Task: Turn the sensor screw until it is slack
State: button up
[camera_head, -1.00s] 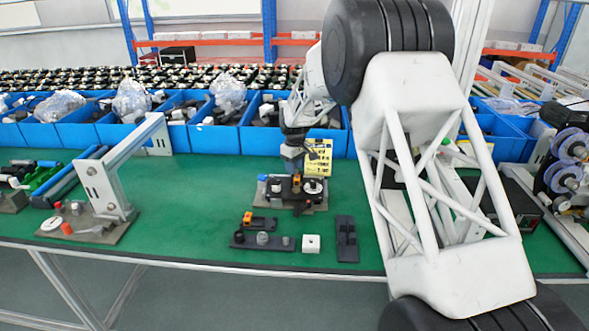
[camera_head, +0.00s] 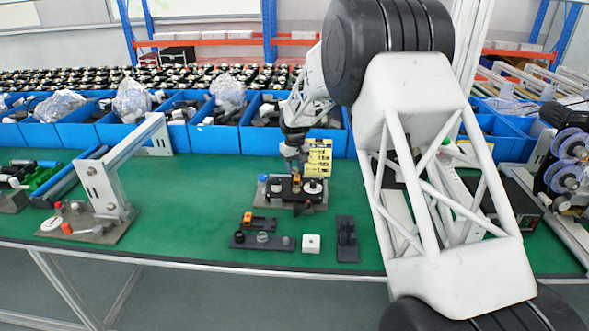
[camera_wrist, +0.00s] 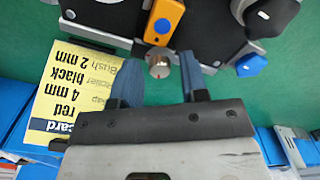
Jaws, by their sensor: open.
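The sensor screw (camera_wrist: 159,65), a small silver slotted knob, sits at the end of an orange sensor block (camera_wrist: 163,22) in the wrist view. My gripper (camera_wrist: 155,71) is open, its two blue-grey fingers apart on either side of the screw in the picture. I see a gap on both sides. I cannot tell whether the tips reach down to the screw's height. In the head view my gripper (camera_head: 293,164) is over the dark fixture (camera_head: 283,188) on the green table, and the orange sensor block (camera_head: 296,178) shows just under it. The screw is too small to tell there.
A yellow card (camera_head: 319,157) stands close behind the fixture, left of my fingers in the wrist view (camera_wrist: 68,95). A blue knob (camera_wrist: 251,64) is to the right. Loose parts and a white cube (camera_head: 311,243) lie in front. Blue bins (camera_head: 265,140) line the back.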

jog(key=m, duration=0.6)
dwell(0.3)
jog(key=shift+c, duration=0.4)
grip_shut()
jog(key=n, duration=0.2)
jog(key=shift+n, duration=0.3)
jog(key=shift+o, duration=0.4)
grip_release()
